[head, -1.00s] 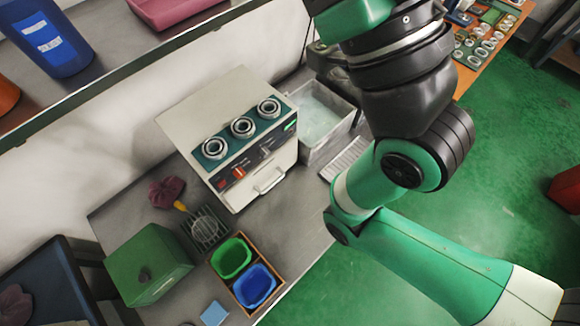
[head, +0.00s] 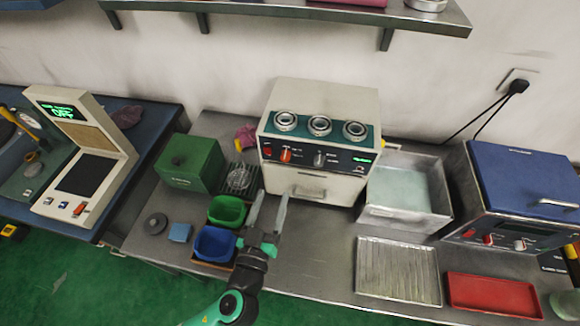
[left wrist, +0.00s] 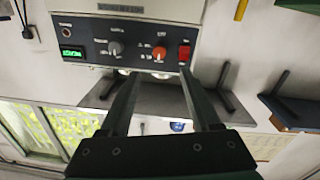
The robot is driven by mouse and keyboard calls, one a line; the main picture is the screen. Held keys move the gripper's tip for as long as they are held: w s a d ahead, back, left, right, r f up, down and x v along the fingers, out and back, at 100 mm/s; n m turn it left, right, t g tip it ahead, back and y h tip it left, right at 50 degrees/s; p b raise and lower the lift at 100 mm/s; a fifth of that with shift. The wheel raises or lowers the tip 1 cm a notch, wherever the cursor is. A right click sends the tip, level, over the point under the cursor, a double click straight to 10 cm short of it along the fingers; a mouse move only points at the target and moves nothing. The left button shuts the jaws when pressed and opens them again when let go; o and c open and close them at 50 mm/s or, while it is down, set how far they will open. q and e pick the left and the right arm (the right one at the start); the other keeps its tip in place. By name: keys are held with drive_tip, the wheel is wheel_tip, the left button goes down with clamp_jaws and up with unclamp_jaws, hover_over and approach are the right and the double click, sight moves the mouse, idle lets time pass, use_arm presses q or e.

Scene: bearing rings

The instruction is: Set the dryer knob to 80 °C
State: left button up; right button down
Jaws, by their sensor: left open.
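A cream machine (head: 312,100) stands on the steel bench and carries three metal rings on top. Its dark front panel has a red switch (head: 267,152), an orange knob (head: 286,156), a grey knob (head: 319,159) and a lit green display (head: 362,161). The left wrist view shows this panel inverted, with the grey knob (left wrist: 115,47) and orange knob (left wrist: 159,53). Dial marks are too small to read. My left gripper (head: 272,196) is open and empty, below and in front of the panel. In the left wrist view its fingers (left wrist: 158,76) point toward the panel, apart from both knobs.
A blue-lidded machine (head: 520,175) with its own knob stands at the right; I cannot tell which machine is the dryer.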

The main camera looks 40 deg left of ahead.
sight(285, 160)
use_arm(q)
drive_tip(key=p+x, duration=0.1)
drive_tip(key=x, duration=1)
drive_tip(key=shift+w+r, duration=0.1)
drive_tip(key=shift+w, duration=0.05)
clamp_jaws()
